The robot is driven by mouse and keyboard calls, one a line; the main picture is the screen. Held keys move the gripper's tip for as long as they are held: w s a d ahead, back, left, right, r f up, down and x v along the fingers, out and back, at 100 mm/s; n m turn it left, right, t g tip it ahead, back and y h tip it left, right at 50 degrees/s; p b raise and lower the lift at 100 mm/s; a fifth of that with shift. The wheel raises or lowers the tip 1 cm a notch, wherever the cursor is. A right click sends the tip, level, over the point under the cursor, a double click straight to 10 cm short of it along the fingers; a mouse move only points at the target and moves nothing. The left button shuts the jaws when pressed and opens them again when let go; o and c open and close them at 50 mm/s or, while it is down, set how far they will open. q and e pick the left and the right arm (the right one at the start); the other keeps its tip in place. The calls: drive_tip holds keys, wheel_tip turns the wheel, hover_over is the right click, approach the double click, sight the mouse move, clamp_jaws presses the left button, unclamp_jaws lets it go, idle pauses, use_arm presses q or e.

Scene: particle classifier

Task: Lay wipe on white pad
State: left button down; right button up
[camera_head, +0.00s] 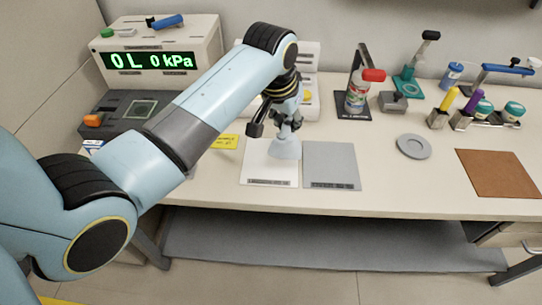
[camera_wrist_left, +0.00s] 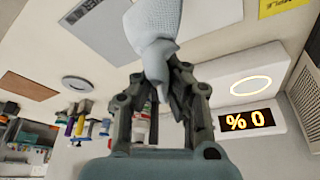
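My left gripper (camera_head: 289,122) is above the bench, pointing down, and is shut on a pale blue wipe (camera_head: 285,148). The wipe hangs bunched from the fingertips; in the left wrist view the wipe (camera_wrist_left: 153,28) is pinched between the fingers. The white pad (camera_head: 262,172) lies flat on the bench with a dark label strip along its front edge. The wipe's lower end is over the right part of the white pad, near the grey pad. I cannot tell whether it touches the pad. My right gripper is not in view.
A grey pad (camera_head: 331,168) lies right beside the white pad. A yellow label (camera_head: 224,142) lies to its left. A spray bottle (camera_head: 360,92) stands behind, right. A round grey disc (camera_head: 413,147) and brown mat (camera_head: 497,172) lie farther right.

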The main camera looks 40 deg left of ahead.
use_arm(q)
drive_tip(key=shift+s+a+f+p, duration=0.1)
drive_tip(key=shift+s+a+f, duration=0.05)
drive_tip(key=shift+a+f, duration=0.9)
drive_tip(key=shift+s+a+f+p, duration=0.15)
drive_tip(key=shift+a+f, duration=0.45)
drive_tip(key=shift+f, duration=0.7)
drive_tip(key=shift+s+a+f+p, duration=0.1)
drive_tip(key=shift+s+a+f, duration=0.05)
drive_tip(key=shift+a+f, duration=0.9)
drive_tip(key=c, duration=2)
unclamp_jaws()
drive_tip(key=shift+d+f, duration=0.15)
drive_tip(key=shift+d, duration=0.05)
drive_tip(key=o, duration=1.2)
drive_tip(key=v, duration=1.2)
